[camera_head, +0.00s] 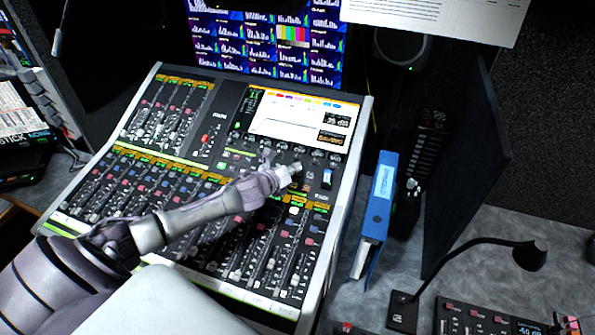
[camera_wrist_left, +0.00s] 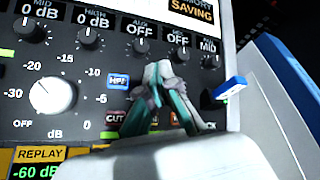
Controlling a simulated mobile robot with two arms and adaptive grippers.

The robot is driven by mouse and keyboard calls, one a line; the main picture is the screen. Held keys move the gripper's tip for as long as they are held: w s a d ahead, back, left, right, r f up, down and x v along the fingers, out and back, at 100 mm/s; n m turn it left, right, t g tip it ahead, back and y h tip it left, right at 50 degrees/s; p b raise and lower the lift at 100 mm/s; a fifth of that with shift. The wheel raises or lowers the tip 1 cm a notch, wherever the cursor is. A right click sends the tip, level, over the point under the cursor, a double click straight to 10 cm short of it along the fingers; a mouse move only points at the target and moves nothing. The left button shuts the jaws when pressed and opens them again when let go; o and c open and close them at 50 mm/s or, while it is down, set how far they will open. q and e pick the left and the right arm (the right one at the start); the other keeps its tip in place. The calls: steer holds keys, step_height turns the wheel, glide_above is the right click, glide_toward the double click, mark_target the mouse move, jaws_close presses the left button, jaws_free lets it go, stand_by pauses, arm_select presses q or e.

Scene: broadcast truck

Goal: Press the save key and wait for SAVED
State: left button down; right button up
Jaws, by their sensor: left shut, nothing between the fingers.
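The mixing console (camera_head: 362,125) has a colour screen (camera_head: 300,118) at its upper right. My left gripper (camera_head: 292,170) is shut and empty, with its fingertips at the key panel just below the screen. In the left wrist view the shut fingers (camera_wrist_left: 158,70) cover part of the panel, and I cannot tell whether they touch a key. The save key cannot be made out and may be hidden behind them. An amber readout (camera_wrist_left: 191,12) reads SAVING. A blue HPF key (camera_wrist_left: 118,81) and a red CUT key (camera_wrist_left: 115,118) show left of the fingers. My right gripper is not in view.
A blue-and-white USB stick (camera_wrist_left: 229,88) sticks out of the panel right of the fingers; it also shows in the head view (camera_head: 327,178). A white knob (camera_wrist_left: 53,95) is at left. A blue binder (camera_head: 376,215) and a gooseneck lamp (camera_head: 528,254) stand right of the console.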

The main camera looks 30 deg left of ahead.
arm_select(q)
steer(key=shift+s+d+r+p, duration=0.1)
steer(key=shift+s+r+p, duration=0.25)
steer(key=shift+r+p, duration=0.5)
steer(key=shift+s+d+r+p, duration=0.1)
steer(key=shift+s+r+p, duration=0.2)
steer(key=shift+r+p, duration=0.5)
steer(key=shift+s+d+r+p, duration=0.1)
steer(key=shift+s+r+p, duration=0.25)
steer(key=shift+r+p, duration=0.5)
steer(key=shift+f, duration=0.15)
